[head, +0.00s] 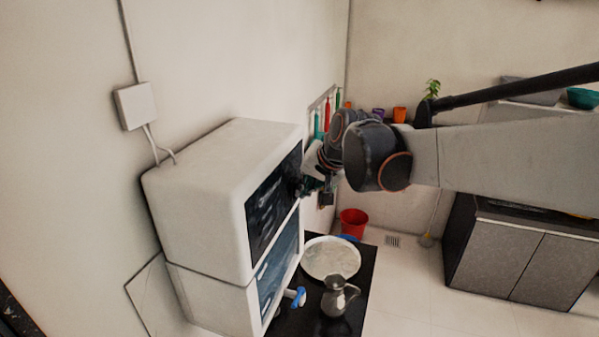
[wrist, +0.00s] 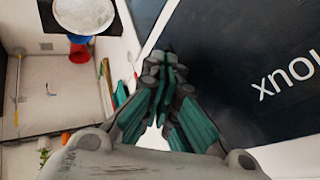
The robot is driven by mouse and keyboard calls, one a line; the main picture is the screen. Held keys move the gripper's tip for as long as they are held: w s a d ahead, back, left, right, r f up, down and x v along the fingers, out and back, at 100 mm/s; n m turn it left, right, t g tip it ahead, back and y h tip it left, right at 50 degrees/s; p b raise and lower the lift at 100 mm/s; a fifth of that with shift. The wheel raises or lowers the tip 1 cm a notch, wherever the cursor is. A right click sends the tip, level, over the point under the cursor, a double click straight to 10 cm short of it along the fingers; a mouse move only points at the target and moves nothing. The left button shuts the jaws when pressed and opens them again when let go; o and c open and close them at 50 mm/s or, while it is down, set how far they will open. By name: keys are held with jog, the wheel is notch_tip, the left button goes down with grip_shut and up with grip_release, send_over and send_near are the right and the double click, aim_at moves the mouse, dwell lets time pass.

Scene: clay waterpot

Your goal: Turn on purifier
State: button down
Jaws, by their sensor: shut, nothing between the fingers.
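The purifier (head: 215,190) is a white wall-mounted box, with a dark glossy front panel above and a second panel below. A blue-and-white tap (head: 296,296) sticks out near its bottom. My gripper (head: 303,187) is shut and empty, close to the upper dark panel near its right side. In the wrist view the gripper (wrist: 164,60) has its fingers together beside the dark panel (wrist: 245,60), which bears large pale letters. I cannot tell whether the fingertips touch the panel. No button or lit indicator can be made out.
A grey jug (head: 337,298) and a round pale plate (head: 331,258) stand on the dark counter (head: 358,308) below. A red bucket (head: 353,222) sits behind them. Utensils (head: 326,113) hang on the wall behind my gripper. A grey cabinet (head: 520,255) stands at right, with open floor before it.

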jog(key=shift+w+a+r, duration=0.15)
jog(key=shift+w+a, duration=0.05)
jog(key=shift+a, duration=0.15)
jog(key=shift+r+p, duration=0.4)
jog(key=shift+r, duration=0.4)
jog(key=shift+d, duration=0.15)
